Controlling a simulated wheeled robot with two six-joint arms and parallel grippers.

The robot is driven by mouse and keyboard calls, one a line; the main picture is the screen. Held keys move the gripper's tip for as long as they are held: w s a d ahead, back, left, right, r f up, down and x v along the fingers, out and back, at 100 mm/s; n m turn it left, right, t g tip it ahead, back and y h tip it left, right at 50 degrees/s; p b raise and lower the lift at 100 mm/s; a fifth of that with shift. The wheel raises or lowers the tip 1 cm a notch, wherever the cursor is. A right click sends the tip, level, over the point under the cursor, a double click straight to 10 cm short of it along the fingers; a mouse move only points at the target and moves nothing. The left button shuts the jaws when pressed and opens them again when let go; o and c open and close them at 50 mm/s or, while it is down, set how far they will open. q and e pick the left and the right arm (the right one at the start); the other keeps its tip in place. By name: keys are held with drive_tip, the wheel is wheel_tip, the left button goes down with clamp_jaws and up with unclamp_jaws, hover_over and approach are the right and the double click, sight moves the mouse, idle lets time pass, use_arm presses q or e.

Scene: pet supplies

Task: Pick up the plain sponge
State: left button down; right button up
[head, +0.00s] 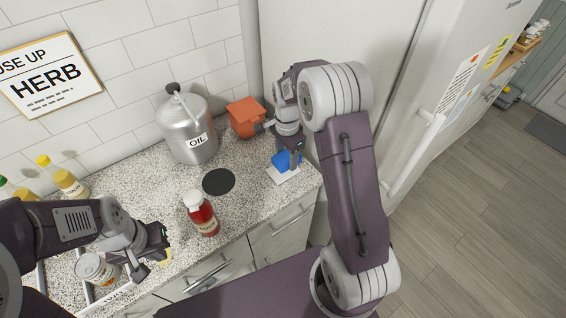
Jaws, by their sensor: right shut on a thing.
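A blue block (286,160), which looks like the plain sponge, is at a small white dish or tray (284,176) near the right end of the counter. My right gripper (294,158) reaches down onto it and is shut on it, hiding part of it. I cannot tell whether the sponge is touching the dish.
A steel oil canister (187,130) and an orange container (244,117) stand at the back. A red bottle (202,214) and a dark round mat (219,181) are mid-counter. A can (95,268) and yellow-capped bottle (66,180) are left. A tall fridge (440,90) borders the right.

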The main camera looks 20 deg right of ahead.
drive_tip(key=s+d+r+b, duration=0.1)
drive_tip(key=s+d+r, duration=0.4)
drive_tip(key=s, duration=0.3)
drive_tip(key=shift+s+d+r, duration=0.3)
drive_tip(key=shift+d+r, duration=0.1)
drive_tip(key=shift+r, duration=0.1)
